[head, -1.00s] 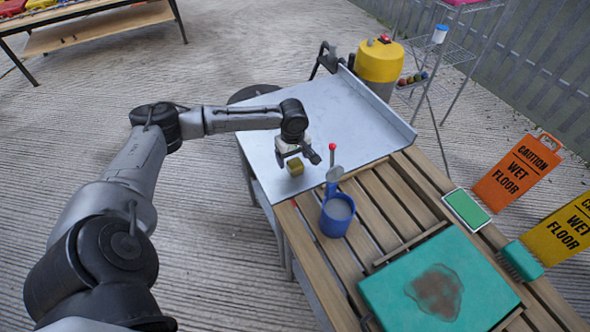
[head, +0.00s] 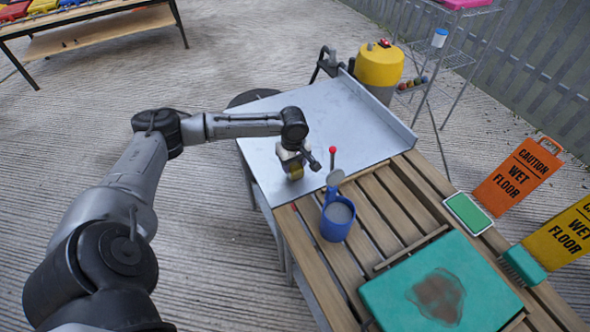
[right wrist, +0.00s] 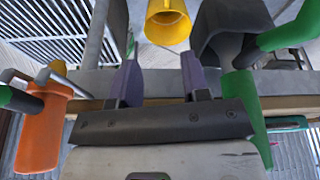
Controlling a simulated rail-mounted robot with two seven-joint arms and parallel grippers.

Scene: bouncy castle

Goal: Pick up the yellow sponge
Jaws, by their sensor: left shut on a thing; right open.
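The yellow sponge (head: 296,174) is on the grey metal tabletop (head: 345,115), near its front left part, in the head view. My left gripper (head: 294,170) reaches down from above and is shut on the sponge. The fingers and wrist hide part of the sponge. Whether it still touches the tabletop cannot be told. My right gripper (right wrist: 160,85) shows in the right wrist view, its two fingers apart with nothing between them.
A stained teal pad (head: 395,285), a green brush (head: 523,264) and a green-and-white tablet (head: 467,213) lie right. A yellow canister (head: 379,65) stands behind. The metal tabletop's middle is clear.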

